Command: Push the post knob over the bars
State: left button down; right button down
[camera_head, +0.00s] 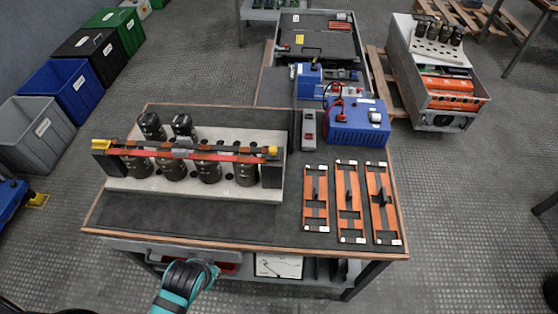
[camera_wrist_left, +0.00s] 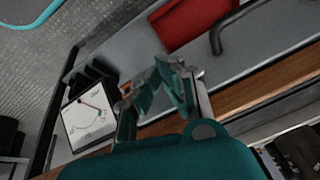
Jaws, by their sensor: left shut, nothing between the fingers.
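The capacitor bank's pale base (camera_head: 235,190) stands on the left of the workbench, with several dark cylindrical capacitors (camera_head: 210,172) on it. Red and dark bars (camera_head: 215,156) run across the front row between dark end posts (camera_head: 272,175). A yellow knob (camera_head: 270,150) sits at the right end, and another yellow piece (camera_head: 103,143) at the left end; I cannot tell which is the post knob. My left gripper (camera_head: 212,268) is low in front of the bench's front edge, well apart from the bars. In the left wrist view it (camera_wrist_left: 168,90) is shut and empty. My right gripper is not in view.
Orange frames (camera_head: 347,200) lie on the bench's right side, with a blue power unit (camera_head: 358,124) behind. The bench's wooden front edge (camera_head: 240,245) is just beyond my left gripper. A lower shelf holds a chart sheet (camera_head: 279,266). Coloured bins (camera_head: 62,85) stand at the left.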

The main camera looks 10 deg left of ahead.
pick_arm(q)
jog(key=shift+m+t+y, duration=0.3)
jog(key=shift+t, duration=0.6)
jog(key=w+r, duration=0.1)
jog(key=r, duration=0.4)
jog(key=w+a+r, duration=0.1)
jog(key=r, duration=0.2)
jog(key=shift+w+r, duration=0.3)
jog(key=shift+r, duration=0.05)
jog(key=m+t+h, duration=0.9)
jog(key=m+h, duration=0.1)
jog(key=m, duration=0.9)
send_near(273, 152)
jog(key=s+d, duration=0.5)
jog(key=s, duration=0.1)
jog(key=w+d+p, duration=0.1)
jog(key=w+p, duration=0.2)
jog(key=w, duration=0.8)
jog(key=shift+w+d+f, duration=0.2)
jog(key=shift+d+f, duration=0.2)
